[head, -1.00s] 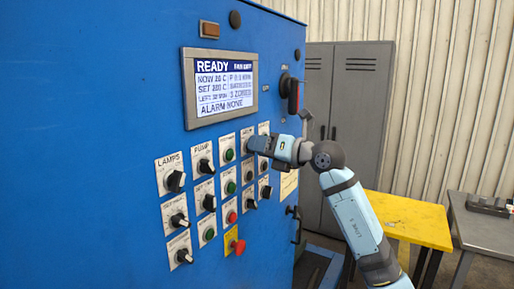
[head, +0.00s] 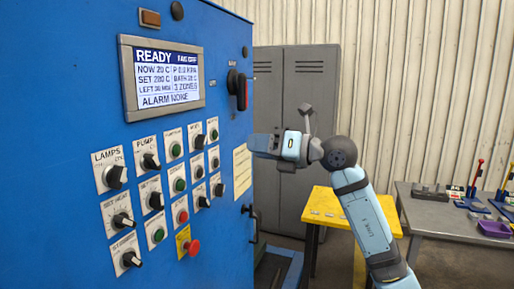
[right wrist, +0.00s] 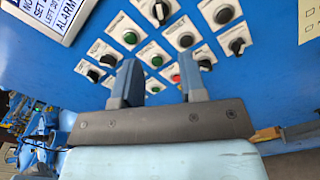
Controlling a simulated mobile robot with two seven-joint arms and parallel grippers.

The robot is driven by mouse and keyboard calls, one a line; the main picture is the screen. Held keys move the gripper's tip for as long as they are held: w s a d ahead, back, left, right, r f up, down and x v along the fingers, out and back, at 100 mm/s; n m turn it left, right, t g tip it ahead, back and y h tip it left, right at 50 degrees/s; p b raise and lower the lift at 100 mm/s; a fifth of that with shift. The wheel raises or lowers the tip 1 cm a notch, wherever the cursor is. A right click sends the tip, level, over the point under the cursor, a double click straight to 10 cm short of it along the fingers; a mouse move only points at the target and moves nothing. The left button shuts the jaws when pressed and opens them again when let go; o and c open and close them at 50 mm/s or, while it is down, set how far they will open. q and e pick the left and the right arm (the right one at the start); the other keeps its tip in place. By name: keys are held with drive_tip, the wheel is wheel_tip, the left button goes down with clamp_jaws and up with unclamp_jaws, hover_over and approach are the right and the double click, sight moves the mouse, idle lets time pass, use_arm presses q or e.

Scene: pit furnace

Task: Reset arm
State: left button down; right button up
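My right arm, light blue with dark joints, comes in from the lower right of the head view. Its right gripper (head: 262,143) points left, in front of the right edge of the blue furnace cabinet (head: 60,190). In the right wrist view the two fingers of this gripper (right wrist: 159,72) stand apart with nothing between them, and the panel's knobs and buttons lie beyond them. A gap shows between the fingers and the panel. My left gripper is in neither view.
The cabinet carries a screen (head: 164,77) reading READY, a red-handled switch (head: 238,89), several knobs and a red mushroom button (head: 192,247). A yellow table (head: 335,208), a grey workbench (head: 450,232) with tools and a grey locker (head: 300,120) stand right and behind.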

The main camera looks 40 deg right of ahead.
drive_tip(key=a+f+m+y+p, duration=0.2)
drive_tip(key=a+f+m+y, duration=0.45)
drive_tip(key=f, duration=0.75)
drive_tip(key=s+a+f+m+t+h+p, duration=0.1)
drive_tip(key=s+a+f+m+t+h, duration=0.1)
drive_tip(key=f+m+h, duration=0.5)
drive_tip(key=s+a+f+m+t+h+p, duration=0.1)
drive_tip(key=s+a+f+m+t+h, duration=0.1)
drive_tip(key=f+m, duration=0.8)
drive_tip(key=s+a+f+m+g+h, duration=0.1)
drive_tip(key=s+a+f+m+g, duration=0.2)
drive_tip(key=s+f, duration=0.3)
drive_tip(key=s+a+f+m+g+h, duration=0.1)
drive_tip(key=s+a+f+m+g, duration=0.1)
drive_tip(key=s+f, duration=0.4)
drive_tip(key=s+a+f+m+g+h+p, duration=0.1)
drive_tip(key=s+a+f+m+g, duration=0.2)
drive_tip(key=f, duration=0.9)
drive_tip(key=s+a+m, duration=0.1)
drive_tip(key=s, duration=0.2)
drive_tip(key=shift+s+g, duration=0.2)
drive_tip(key=shift+g, duration=0.1)
drive_tip(key=shift+w+m, duration=0.1)
drive_tip(key=shift+m, duration=0.15)
